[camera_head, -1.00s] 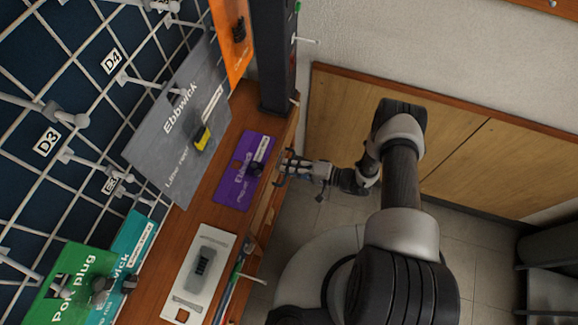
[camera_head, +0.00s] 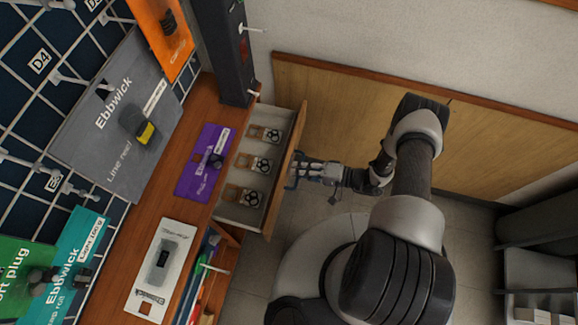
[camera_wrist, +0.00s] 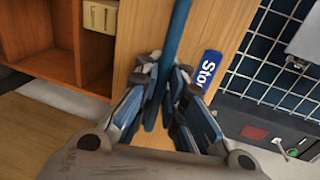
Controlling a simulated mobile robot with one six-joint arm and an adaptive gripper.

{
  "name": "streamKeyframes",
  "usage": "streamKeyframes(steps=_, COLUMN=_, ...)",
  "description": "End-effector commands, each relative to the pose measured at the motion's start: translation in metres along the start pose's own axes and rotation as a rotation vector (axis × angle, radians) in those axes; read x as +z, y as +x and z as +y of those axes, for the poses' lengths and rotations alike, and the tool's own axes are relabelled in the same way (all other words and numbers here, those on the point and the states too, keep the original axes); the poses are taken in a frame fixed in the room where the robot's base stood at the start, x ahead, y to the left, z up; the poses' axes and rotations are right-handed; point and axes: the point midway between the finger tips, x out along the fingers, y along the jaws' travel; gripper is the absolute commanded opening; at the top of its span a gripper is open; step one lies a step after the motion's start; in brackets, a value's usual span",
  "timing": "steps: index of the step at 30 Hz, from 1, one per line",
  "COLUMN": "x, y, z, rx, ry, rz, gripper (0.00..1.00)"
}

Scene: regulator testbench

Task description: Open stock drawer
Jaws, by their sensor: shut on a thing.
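The stock drawer (camera_head: 233,213) is pulled out from under the wooden counter, and its grey interior shows in the head view. Inside lie 3 small items in a row, each a dark round part on a tan and white base. My gripper (camera_head: 293,172) is at the outer side of the drawer's wooden front (camera_head: 286,172). In the wrist view my gripper (camera_wrist: 160,105) is shut around a blue bar handle (camera_wrist: 177,35) on the wooden front. A blue label (camera_wrist: 207,72) beginning "Sto" sits beside the handle.
The counter carries a purple card (camera_head: 203,165) and a white packaged card (camera_head: 160,268). Open shelves with colourful items (camera_head: 205,268) lie under the counter, beside the drawer. A dark post (camera_head: 224,50) stands behind.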

Motion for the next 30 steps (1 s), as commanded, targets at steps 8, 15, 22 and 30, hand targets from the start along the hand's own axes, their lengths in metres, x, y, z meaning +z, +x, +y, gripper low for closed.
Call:
streamKeyframes(steps=8, x=-0.0007, y=-0.0096, z=0.0005, rx=-0.004, ry=0.0, rz=0.001, gripper=0.0)
streamKeyframes(steps=15, x=-0.0008, y=-0.0095, z=0.0001, rx=-0.005, ry=0.0, rz=0.001, gripper=0.0)
streamKeyframes(steps=22, x=-0.0006, y=-0.0093, z=0.0006, rx=-0.003, ry=0.0, rz=0.0, gripper=0.18)
streamKeyframes(steps=30, x=-0.0006, y=-0.0111, z=0.0011, rx=-0.002, ry=0.0, rz=0.001, gripper=0.18)
